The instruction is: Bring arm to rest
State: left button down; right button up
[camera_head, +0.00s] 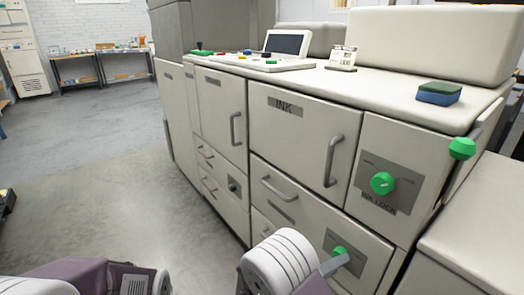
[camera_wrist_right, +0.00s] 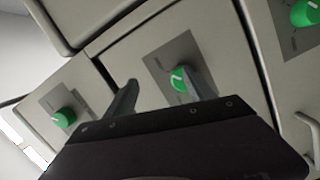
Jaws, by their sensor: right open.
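My right gripper (camera_head: 335,264) reaches in from the bottom of the head view toward the lower front of a beige press. It also shows in the right wrist view (camera_wrist_right: 158,88), open with nothing between its fingers. A green knob (camera_wrist_right: 178,76) on a grey plate lies just beyond its right-hand finger, which partly overlaps it. I cannot tell whether they touch. That lower knob (camera_head: 339,251) shows behind the fingers in the head view. My left arm (camera_head: 80,278) comes in at the bottom left; its gripper is out of the picture.
The press has an ink door (camera_head: 290,135), a green ink-lock knob (camera_head: 382,184) and a green-ended lever (camera_head: 462,148). A green and blue sponge (camera_head: 438,93) and a screen (camera_head: 286,43) are on top. Clear floor (camera_head: 90,170) lies left; workbenches (camera_head: 100,65) stand far back.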

jog(key=s+d+r+m+g, duration=0.1)
jog(key=d, duration=0.1)
jog(key=s+d+r+m+g, duration=0.1)
jog(key=d+g, duration=0.1)
jog(key=s+d+r+m+g, duration=0.1)
jog(key=d+m, duration=0.1)
jog(key=shift+s+d+g, duration=0.1)
jog(key=shift+d+g, duration=0.15)
jog(key=shift+g, duration=0.05)
jog(key=s+d+f+m+g+y, duration=0.2)
jog(key=s+g+y, duration=0.1)
jog(key=s, duration=0.3)
jog(key=s+d+f+m+g+y, duration=0.1)
jog(key=s+d+m+g+y, duration=0.15)
jog(key=s, duration=0.35)
jog(key=a+f+n+t+y, duration=0.25)
jog(key=a+f+y, duration=0.45)
jog(key=a+y, duration=0.45)
jog(key=w+a+n+t, duration=0.2)
jog(key=w+a+n, duration=0.1)
jog(key=w+n, duration=0.1)
notch_tip(320, 180, up, 37)
jog(key=p, duration=3.7)
jog(key=shift+s+h, duration=0.25)
jog(key=shift+h, duration=0.15)
